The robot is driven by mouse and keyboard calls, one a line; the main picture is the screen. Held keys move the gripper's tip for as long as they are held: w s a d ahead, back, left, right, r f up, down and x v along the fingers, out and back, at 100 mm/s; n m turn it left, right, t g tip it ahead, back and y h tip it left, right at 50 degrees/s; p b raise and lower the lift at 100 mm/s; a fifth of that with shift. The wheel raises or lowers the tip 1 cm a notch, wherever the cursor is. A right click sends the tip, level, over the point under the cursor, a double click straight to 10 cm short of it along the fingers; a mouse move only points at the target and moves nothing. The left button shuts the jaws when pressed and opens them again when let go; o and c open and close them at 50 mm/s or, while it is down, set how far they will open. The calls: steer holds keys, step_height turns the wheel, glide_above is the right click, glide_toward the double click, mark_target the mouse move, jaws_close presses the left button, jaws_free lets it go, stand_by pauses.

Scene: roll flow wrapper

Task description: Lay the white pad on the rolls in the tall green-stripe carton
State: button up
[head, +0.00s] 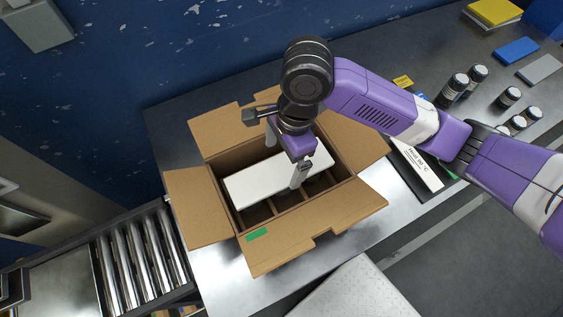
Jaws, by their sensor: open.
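The tall carton (309,219) stands open on the metal table, its flaps folded outward, with a green stripe (257,235) on the front flap. The white pad (262,184) lies inside the carton opening, slanting from lower left to upper right. Brown dividers and dark cells show in front of it. My gripper (285,160) is over the carton with its fingers apart on either side of the pad, one at the far edge and one at the near edge. I cannot tell whether the fingers touch the pad. The rolls under the pad are hidden or too dark to make out.
A roller conveyor (140,258) is at lower left. Several dark bottles (457,84) stand at the right, with blue (516,50) and grey (541,69) blocks behind them. A white labelled box (416,163) lies right of the carton. A white dotted surface (357,292) is at the bottom.

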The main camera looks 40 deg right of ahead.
mark_target(288, 167)
step_height(288, 167, up, 8)
steer(key=d+p, duration=0.1)
steer(key=shift+s+d+r, duration=0.15)
steer(key=shift+r, duration=0.1)
stand_by(0.5)
